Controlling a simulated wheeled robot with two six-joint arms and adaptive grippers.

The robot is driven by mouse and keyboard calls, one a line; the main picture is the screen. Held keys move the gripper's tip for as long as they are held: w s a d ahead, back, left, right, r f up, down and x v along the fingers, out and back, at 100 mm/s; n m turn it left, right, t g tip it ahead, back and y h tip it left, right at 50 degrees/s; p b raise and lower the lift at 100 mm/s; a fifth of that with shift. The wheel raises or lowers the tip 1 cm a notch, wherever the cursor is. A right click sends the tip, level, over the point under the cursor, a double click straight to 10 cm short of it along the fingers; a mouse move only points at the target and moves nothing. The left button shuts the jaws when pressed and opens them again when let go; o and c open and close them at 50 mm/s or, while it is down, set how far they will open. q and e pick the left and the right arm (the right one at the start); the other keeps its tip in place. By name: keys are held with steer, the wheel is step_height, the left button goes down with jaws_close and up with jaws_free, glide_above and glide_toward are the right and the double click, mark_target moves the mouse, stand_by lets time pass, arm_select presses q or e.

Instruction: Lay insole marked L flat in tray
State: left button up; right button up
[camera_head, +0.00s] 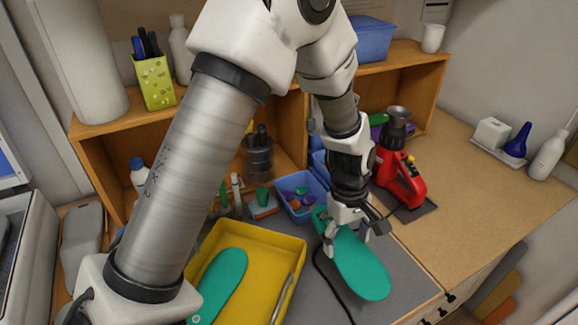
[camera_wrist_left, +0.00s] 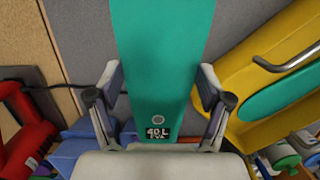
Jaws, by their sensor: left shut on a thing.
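The teal insole marked "40 L EVA" (camera_wrist_left: 162,50) is between the fingers of my left gripper (camera_head: 347,236), which is shut on it near its marked end. In the head view this insole (camera_head: 362,267) extends toward the front right, over the grey mat to the right of the tray. I cannot tell whether it touches the mat. The yellow tray (camera_head: 270,243) is left of the gripper and holds another teal insole (camera_head: 222,280), partly hidden by my arm. The tray (camera_wrist_left: 236,62) also shows at the right of the left wrist view. My right gripper is not in view.
A blue bin (camera_head: 292,182) with small items stands behind the gripper. A red tool (camera_head: 402,184) stands to the right. A black cable (camera_head: 320,268) runs on the grey mat (camera_head: 408,268). The wooden top at right (camera_head: 470,185) is mostly clear.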

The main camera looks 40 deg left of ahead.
mark_target(339, 276)
arm_select(q)
steer(key=shift+w+f, duration=0.15)
steer(key=shift+f, duration=0.2)
steer(key=f, duration=0.1)
steer(key=s+f, duration=0.1)
steer(key=f, duration=0.2)
steer(key=shift+s+d, duration=0.3)
steer(key=shift+s, duration=0.05)
steer(key=f, duration=0.4)
steer(key=shift+w+a+f, duration=0.25)
steer(key=shift+w+f, duration=0.1)
steer(key=shift+w, duration=0.05)
steer(key=shift+c, duration=0.3)
steer(key=shift+s+d+r, duration=0.1)
steer(key=shift+s+r, duration=0.05)
steer(key=shift+s, duration=0.1)
steer(key=shift+f, duration=0.25)
steer(key=o, duration=0.9)
steer(key=shift+w, duration=0.25)
